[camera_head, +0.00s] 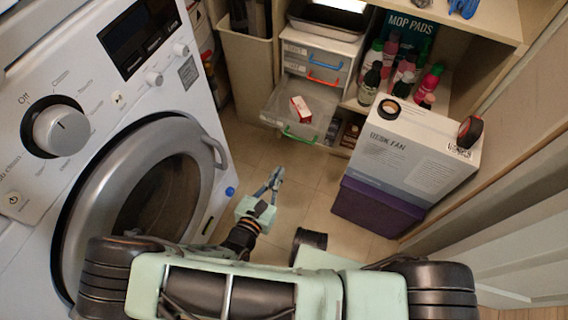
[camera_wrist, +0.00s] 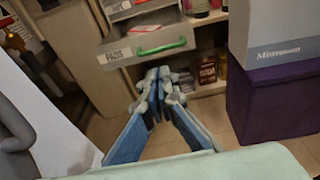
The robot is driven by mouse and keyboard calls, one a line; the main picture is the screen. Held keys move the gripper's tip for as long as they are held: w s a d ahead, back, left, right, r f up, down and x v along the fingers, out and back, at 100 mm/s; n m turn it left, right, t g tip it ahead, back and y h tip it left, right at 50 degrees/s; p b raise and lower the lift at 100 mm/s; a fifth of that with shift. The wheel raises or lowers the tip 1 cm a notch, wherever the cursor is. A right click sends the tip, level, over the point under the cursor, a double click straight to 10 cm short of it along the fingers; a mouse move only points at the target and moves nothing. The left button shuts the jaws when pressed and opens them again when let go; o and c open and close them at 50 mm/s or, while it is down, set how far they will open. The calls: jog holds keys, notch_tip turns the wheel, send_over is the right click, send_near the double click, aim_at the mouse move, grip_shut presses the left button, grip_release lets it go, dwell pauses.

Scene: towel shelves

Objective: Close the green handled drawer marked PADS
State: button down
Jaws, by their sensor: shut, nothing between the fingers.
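The PADS drawer (camera_wrist: 120,49) is pulled out at the bottom of a small drawer unit, with a green handle (camera_wrist: 161,46) on its front. In the head view the open drawer (camera_head: 268,108) shows as a clear tray with a red and white box (camera_head: 300,109) inside, and its green handle (camera_head: 297,136) faces me. My gripper (camera_head: 276,174) is shut and empty, in front of and below the drawer, apart from the handle. In the wrist view the gripper's fingertips (camera_wrist: 159,74) meet just below the green handle.
Drawers with blue (camera_head: 325,65) and red handles above are shut. Bottles (camera_head: 372,82) stand on the shelf at right. A desk fan box (camera_head: 412,150) sits on a purple box (camera_head: 373,207) at right. A washing machine (camera_head: 120,110) fills the left. Floor between is clear.

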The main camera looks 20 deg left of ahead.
aim_at(298, 139)
jog(key=b+x, duration=0.4)
jog(key=x, duration=0.9)
jog(key=shift+w+d, duration=0.1)
jog(key=shift+w, duration=0.2)
jog(key=r+p+x, duration=0.1)
jog(key=x, duration=0.5)
jog(key=r+p+x, duration=0.1)
jog(key=x, duration=0.5)
jog(key=r+p+x, duration=0.1)
jog(key=x, duration=0.5)
jog(key=shift+w+d+r, duration=0.1)
jog(key=shift+w+r, duration=0.1)
jog(key=shift+w, duration=0.2)
jog(key=shift+x, duration=0.8)
jog(key=shift+w+r, duration=0.1)
jog(key=shift+r, duration=0.1)
jog(key=shift+r, duration=0.1)
